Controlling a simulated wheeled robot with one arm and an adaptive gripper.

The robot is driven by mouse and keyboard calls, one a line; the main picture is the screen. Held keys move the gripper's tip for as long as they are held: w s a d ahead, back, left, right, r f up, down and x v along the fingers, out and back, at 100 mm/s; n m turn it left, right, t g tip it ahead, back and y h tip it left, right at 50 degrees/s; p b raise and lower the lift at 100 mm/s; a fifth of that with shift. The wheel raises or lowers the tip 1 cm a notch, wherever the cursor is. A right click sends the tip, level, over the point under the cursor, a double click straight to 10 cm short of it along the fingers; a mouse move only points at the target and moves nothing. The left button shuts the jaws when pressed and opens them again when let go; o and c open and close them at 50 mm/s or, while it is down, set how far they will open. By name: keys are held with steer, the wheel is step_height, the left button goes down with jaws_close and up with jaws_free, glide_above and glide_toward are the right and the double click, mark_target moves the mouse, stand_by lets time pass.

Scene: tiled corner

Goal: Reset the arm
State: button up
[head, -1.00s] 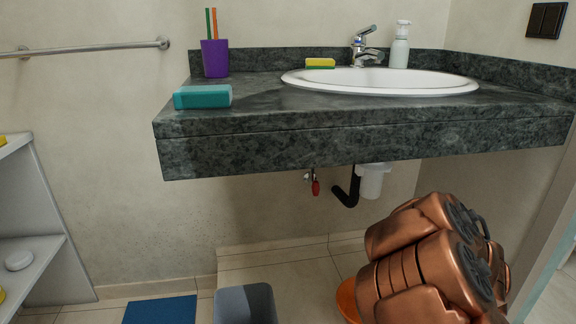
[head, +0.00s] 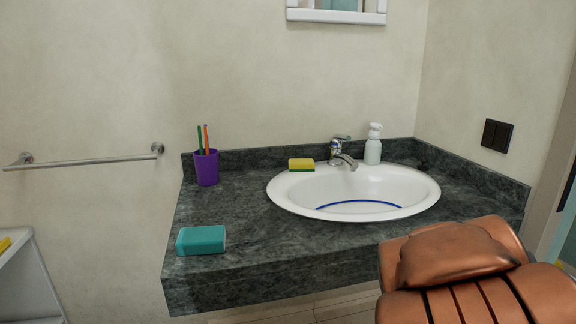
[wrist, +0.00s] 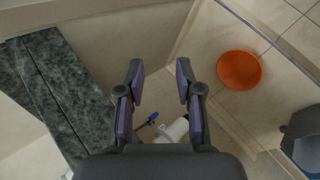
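My gripper (wrist: 159,66) shows in the wrist view with its two fingers spread apart and nothing between them. It is open above the floor beside the dark stone countertop (wrist: 62,92). In the head view my copper-coloured arm fills the lower right corner, in front of the countertop (head: 245,283); the gripper itself is not seen there.
The countertop bears a white sink (head: 285,200) with a blue curved line inside, faucet (head: 341,152), soap dispenser (head: 373,146), yellow sponge (head: 301,165), purple cup (head: 206,169) and teal box (head: 201,240). An orange bowl (wrist: 239,70) and grey bin (wrist: 303,140) are on the floor.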

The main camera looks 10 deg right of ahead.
steer(key=s+a+r+m+g+y+p, duration=0.2)
steer(key=s+a+r+p, duration=0.3)
steer(key=a, duration=0.3)
steer(key=s+a+r+m+g+y+p, duration=0.2)
steer(key=s+a+r+y+p, duration=0.1)
steer(key=s+a+r+p, duration=0.3)
steer(key=s+a+r+m+g+y+p, duration=0.1)
steer(key=s+a+r+m+y+p, duration=0.1)
steer(key=s+a+r+p, duration=0.3)
steer(key=s+a+p, duration=0.1)
steer(key=s+a, duration=0.2)
steer(key=a, duration=0.3)
steer(key=shift+s+a+r+g+y+p, duration=0.15)
steer(key=shift+s+r+g+y+p, duration=0.1)
steer(key=shift+r+g+y+p, duration=0.15)
